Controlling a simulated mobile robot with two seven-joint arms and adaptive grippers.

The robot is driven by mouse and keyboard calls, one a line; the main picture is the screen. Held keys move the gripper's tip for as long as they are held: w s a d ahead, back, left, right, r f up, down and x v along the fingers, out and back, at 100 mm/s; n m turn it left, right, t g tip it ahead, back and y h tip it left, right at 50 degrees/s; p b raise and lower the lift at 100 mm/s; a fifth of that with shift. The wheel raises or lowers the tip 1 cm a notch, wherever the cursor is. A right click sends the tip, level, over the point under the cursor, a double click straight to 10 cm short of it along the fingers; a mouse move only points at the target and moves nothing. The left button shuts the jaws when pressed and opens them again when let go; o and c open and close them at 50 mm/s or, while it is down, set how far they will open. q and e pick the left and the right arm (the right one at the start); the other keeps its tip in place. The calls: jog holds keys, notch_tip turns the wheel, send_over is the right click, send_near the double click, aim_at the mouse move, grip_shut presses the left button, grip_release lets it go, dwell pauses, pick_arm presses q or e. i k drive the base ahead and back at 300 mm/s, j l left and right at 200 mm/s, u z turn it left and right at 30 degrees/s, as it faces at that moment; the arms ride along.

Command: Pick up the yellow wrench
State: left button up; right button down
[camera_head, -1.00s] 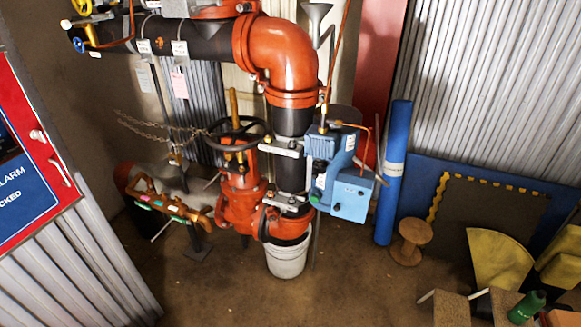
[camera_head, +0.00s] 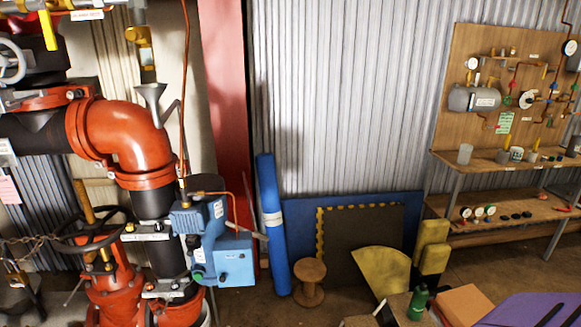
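I cannot make out a yellow wrench for certain in the head view. A yellow lever-like handle (camera_head: 48,30) hangs from the pipework at the top left; it looks like a valve handle. Dark tools (camera_head: 549,314) lie on a purple surface (camera_head: 510,308) at the bottom right, cut off by the frame edge. Neither of my grippers is in view.
Orange-red pipework (camera_head: 125,135) with a blue actuator box (camera_head: 232,262) fills the left. A workbench (camera_head: 500,165) with gauges is at right.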

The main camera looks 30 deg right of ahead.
aim_at(507, 143)
jog(key=z, duration=2.4)
jog(key=i+l+z, duration=0.35)
jog(key=i, duration=0.15)
jog(key=i+z, duration=0.65)
jog(key=i, duration=0.35)
jog(key=i+l+z, duration=0.1)
jog(key=i, duration=1.5)
jog(key=i+j+u, duration=0.1)
jog(key=i+u, duration=0.35)
jog(key=i, duration=0.3)
jog(key=i+l+u, duration=0.15)
jog(key=i+u, duration=0.3)
jog(key=i, duration=0.25)
jog(key=i+u, duration=0.4)
jog(key=i+l+u, duration=0.1)
jog(key=i+u, duration=0.3)
jog(key=i+l+u, duration=0.35)
jog(key=i+j, duration=0.05)
jog(key=j, duration=0.05)
